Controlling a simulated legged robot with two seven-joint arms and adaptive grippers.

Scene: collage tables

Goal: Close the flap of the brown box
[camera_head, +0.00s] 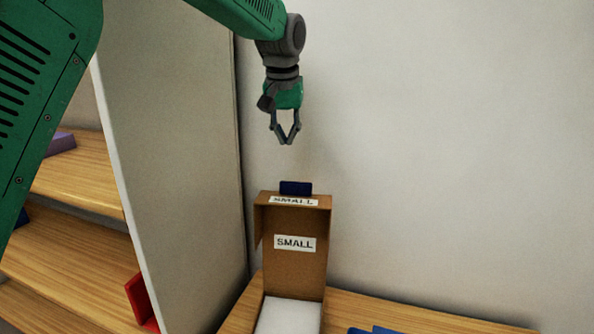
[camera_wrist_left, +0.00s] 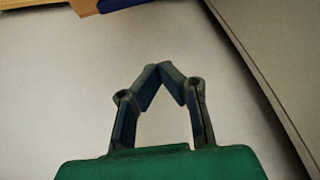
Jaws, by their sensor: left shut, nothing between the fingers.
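The brown box (camera_head: 294,270) stands on a wooden table with its flap (camera_head: 298,220) raised upright. The flap carries two white labels reading SMALL, and white material (camera_head: 288,315) lies inside the box. A dark blue piece (camera_head: 296,188) shows at the flap's top edge. My left gripper (camera_head: 287,143) is shut and empty, pointing down above the flap and apart from it. In the left wrist view the gripper (camera_wrist_left: 159,68) has its fingertips together. A brown edge (camera_wrist_left: 35,4) and a dark blue piece (camera_wrist_left: 120,4) show at the top of that view. My right gripper is not in view.
A pale upright panel (camera_head: 170,160) stands left of the box, with wooden shelves (camera_head: 75,180) beyond it. A red object (camera_head: 141,300) sits on a lower shelf. Blue items (camera_head: 378,330) lie right of the box. A bare wall (camera_head: 450,150) is behind.

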